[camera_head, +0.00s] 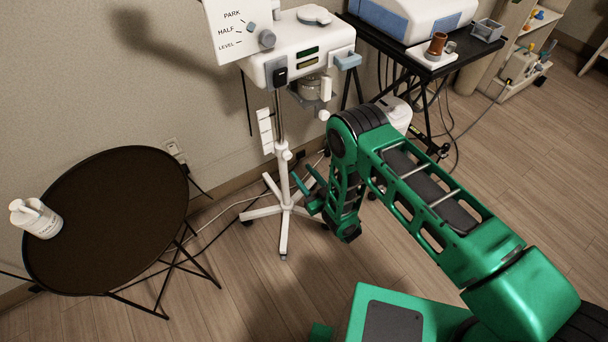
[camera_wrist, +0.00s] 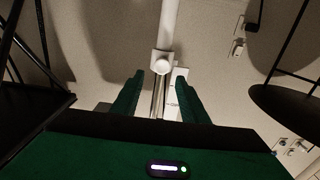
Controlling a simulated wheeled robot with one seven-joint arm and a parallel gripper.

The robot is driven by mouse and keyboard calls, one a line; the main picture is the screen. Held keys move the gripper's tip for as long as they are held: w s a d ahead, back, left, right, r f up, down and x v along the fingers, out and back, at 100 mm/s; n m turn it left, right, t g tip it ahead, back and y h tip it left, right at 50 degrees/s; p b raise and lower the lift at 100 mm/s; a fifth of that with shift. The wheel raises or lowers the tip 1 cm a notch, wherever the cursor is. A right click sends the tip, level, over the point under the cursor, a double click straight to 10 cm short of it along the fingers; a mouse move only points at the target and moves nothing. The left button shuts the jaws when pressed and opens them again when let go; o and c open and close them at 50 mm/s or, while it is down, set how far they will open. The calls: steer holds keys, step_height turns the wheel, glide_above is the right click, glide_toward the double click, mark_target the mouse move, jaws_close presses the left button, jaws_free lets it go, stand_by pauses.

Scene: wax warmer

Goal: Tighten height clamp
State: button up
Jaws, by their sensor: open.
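The wax warmer (camera_head: 298,52) is a white unit on a wheeled stand. Its thin metal pole enters a wider white column (camera_head: 283,185). The height clamp (camera_head: 284,151) is a white collar with a small round knob at the top of this column. In the wrist view, the clamp knob (camera_wrist: 163,66) shows beyond and between my finger ends. My gripper (camera_head: 305,181) is open, with its green fingers pointing toward the stand, lower than the clamp in the head view. In the wrist view my gripper (camera_wrist: 157,88) appears empty and apart from the knob.
A round dark table (camera_head: 110,225) with a white bottle (camera_head: 37,219) stands at left. A black table (camera_head: 415,62) with a blue-and-white device stands behind right. The stand's white wheeled base (camera_head: 284,212) spreads on the floor. A cable runs along the wall.

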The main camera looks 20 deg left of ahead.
mark_target(289, 157)
steer(key=shift+x, duration=3.75)
steer(key=shift+a, duration=0.25)
steer(key=c, duration=0.7)
steer(key=m, duration=0.7)
steer(key=shift+d, duration=0.1)
steer(key=shift+c, duration=0.2)
steer(key=m, duration=0.6)
steer(key=shift+f+m, duration=0.1)
steer(key=shift+m, duration=0.2)
steer(key=o, duration=0.7)
steer(key=shift+o, duration=0.2)
steer(key=shift+s, duration=0.1)
